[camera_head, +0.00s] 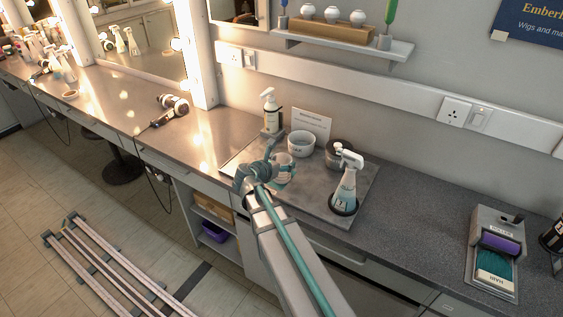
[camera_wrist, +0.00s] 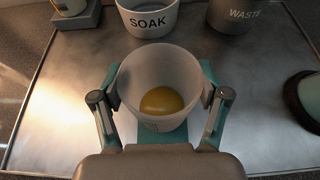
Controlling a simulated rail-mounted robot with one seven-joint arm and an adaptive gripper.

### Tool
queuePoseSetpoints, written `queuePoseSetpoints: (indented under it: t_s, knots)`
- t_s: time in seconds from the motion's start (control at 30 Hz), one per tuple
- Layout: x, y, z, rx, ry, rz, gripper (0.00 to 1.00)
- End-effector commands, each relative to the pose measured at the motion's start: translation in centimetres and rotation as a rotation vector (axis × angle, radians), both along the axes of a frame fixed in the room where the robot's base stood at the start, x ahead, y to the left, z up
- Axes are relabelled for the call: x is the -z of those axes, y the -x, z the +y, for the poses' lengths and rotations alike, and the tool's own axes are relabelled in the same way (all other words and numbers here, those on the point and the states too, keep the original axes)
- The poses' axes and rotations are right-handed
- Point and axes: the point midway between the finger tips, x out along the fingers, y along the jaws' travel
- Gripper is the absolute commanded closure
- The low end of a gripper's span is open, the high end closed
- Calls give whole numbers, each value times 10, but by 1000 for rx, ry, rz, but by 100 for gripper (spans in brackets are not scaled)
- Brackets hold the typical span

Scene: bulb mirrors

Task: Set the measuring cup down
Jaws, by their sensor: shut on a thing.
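The measuring cup (camera_wrist: 159,88) is a translucent white cup with some yellow liquid in the bottom. My gripper (camera_wrist: 160,100) is shut on it, with one finger against each side, in the wrist view. In the head view my gripper (camera_head: 268,174) holds the cup (camera_head: 283,163) over the front part of the grey metal tray (camera_head: 310,195). A teal patch with white shows below and around the cup in the wrist view. I cannot tell whether the cup's base touches it. The cup looks upright.
Behind the cup stand a white SOAK bowl (camera_wrist: 147,20) and a grey WASTE pot (camera_wrist: 235,14). A spray bottle (camera_head: 347,185) stands in a dark ring at the tray's right.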

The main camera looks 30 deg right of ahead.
Motion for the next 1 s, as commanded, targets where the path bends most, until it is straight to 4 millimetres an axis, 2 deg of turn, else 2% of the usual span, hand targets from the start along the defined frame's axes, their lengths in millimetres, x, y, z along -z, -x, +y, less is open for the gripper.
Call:
queuePoseSetpoints:
  t_s: [0.03, 0.17, 0.6, 0.77, 1.0]
  knots:
    - [1, 0, 0, 0, 0, 0, 22]
    - [1, 0, 0, 0, 0, 0, 1]
    - [-4, 1, 1, -1, 0, 0, 1]
    - [-9, 11, 16, -2, 0, -1, 1]
    - [-26, 34, 52, -3, 0, -3, 1]
